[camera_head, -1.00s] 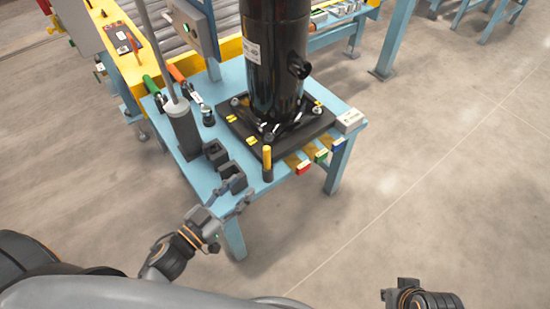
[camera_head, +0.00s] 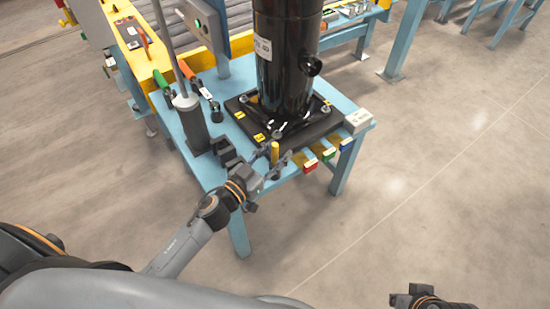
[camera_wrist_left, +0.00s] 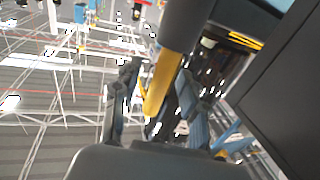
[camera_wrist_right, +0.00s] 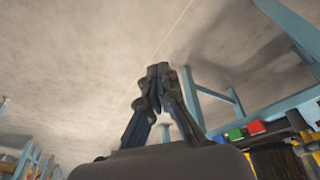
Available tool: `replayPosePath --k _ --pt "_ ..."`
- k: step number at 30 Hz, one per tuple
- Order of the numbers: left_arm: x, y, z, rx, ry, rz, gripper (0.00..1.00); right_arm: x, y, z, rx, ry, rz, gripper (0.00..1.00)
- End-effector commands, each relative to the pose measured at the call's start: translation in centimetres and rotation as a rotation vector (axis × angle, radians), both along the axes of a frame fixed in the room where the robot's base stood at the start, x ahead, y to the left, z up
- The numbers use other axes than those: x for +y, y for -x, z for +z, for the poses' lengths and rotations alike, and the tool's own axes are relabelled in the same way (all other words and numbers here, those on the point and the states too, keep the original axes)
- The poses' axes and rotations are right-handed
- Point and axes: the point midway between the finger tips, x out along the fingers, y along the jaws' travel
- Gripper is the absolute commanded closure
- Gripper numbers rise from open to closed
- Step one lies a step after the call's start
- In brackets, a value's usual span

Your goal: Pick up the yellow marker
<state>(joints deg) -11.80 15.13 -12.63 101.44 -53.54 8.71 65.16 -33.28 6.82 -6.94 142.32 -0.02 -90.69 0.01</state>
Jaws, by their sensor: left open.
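A tall black compressor (camera_head: 283,65) stands on a dark base plate (camera_head: 318,128) just behind the marker. Dark holders (camera_head: 226,152) and a grey cylinder (camera_head: 191,125) stand to its left. Red, green and blue-ended items (camera_head: 328,154) line the front edge.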

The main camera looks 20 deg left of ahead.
Motion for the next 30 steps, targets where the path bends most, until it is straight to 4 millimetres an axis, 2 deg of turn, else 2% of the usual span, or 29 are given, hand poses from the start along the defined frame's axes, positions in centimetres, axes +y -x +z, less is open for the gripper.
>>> replayPosePath --k 5,10,12,27,30 --pt "0.0 0.0 0.0 0.001 0.001 0.000 0.57 0.0 0.0 0.0 0.001 0.001 0.000 1.00" --pt "0.0 0.0 0.0 0.000 0.001 0.000 0.92 -0.1 0.0 -0.1 0.002 0.003 0.000 1.00" --pt "0.0 0.1 0.0 0.000 0.001 0.000 1.00 -0.1 0.0 -0.1 0.003 0.003 0.000 1.00" --pt "0.0 0.0 0.5 -0.001 0.000 -0.001 1.00 -0.1 -0.2 -0.1 -0.003 0.002 0.000 1.00" --pt "0.0 0.1 1.1 -0.002 0.000 -0.002 1.00 0.0 -0.8 -1.6 0.007 0.001 0.000 1.00"
